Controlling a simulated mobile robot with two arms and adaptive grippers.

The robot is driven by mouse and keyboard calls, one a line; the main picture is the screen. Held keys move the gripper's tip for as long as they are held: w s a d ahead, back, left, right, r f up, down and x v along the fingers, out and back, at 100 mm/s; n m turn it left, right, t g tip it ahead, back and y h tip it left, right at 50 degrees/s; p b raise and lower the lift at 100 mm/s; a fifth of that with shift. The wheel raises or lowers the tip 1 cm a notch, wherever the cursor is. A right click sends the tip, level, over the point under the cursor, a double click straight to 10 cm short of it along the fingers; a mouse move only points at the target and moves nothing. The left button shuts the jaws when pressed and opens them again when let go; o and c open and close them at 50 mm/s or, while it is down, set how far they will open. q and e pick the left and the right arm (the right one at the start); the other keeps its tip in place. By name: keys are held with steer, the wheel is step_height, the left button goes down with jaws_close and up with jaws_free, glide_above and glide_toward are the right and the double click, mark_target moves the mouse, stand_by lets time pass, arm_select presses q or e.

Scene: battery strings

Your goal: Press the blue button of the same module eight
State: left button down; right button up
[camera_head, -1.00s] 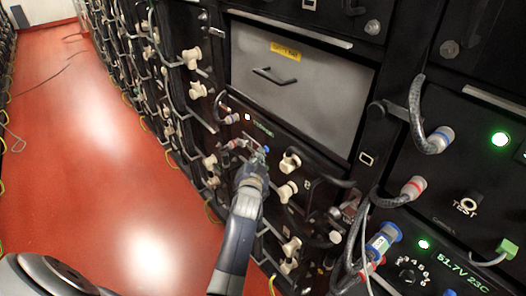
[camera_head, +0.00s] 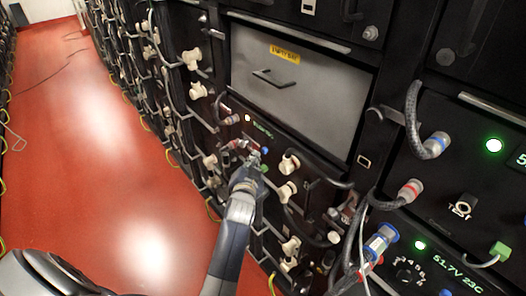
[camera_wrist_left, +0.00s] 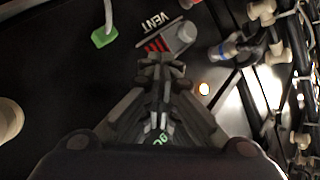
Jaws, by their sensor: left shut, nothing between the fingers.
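A black module panel with a small green display (camera_head: 263,129) sits below the grey drawer. A small blue button (camera_head: 265,150) shows on it in the head view, just right of my gripper tip. My left gripper (camera_head: 253,157) is shut and empty, in front of the panel beside the button; I cannot tell if it touches the panel. In the left wrist view its closed fingers (camera_wrist_left: 161,66) point at a grey knob (camera_wrist_left: 180,36) with red parts next to the word VENT. Green display characters show between the finger links. The blue button is not distinguishable there. My right gripper is not in view.
Cream connectors (camera_head: 289,164) and cables stand out right of the gripper. A green plug (camera_wrist_left: 104,37) and a lit lamp (camera_wrist_left: 204,88) are near it in the wrist view. Another module (camera_head: 440,260) reads 51.7V 23C at right.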

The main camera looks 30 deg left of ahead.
arm_select(q)
steer(key=s+p, duration=0.1)
steer(key=s+a+p, duration=0.1)
steer(key=s, duration=0.1)
steer(key=s+a+p, duration=0.1)
steer(key=shift+s, duration=0.3)
stand_by(0.4)
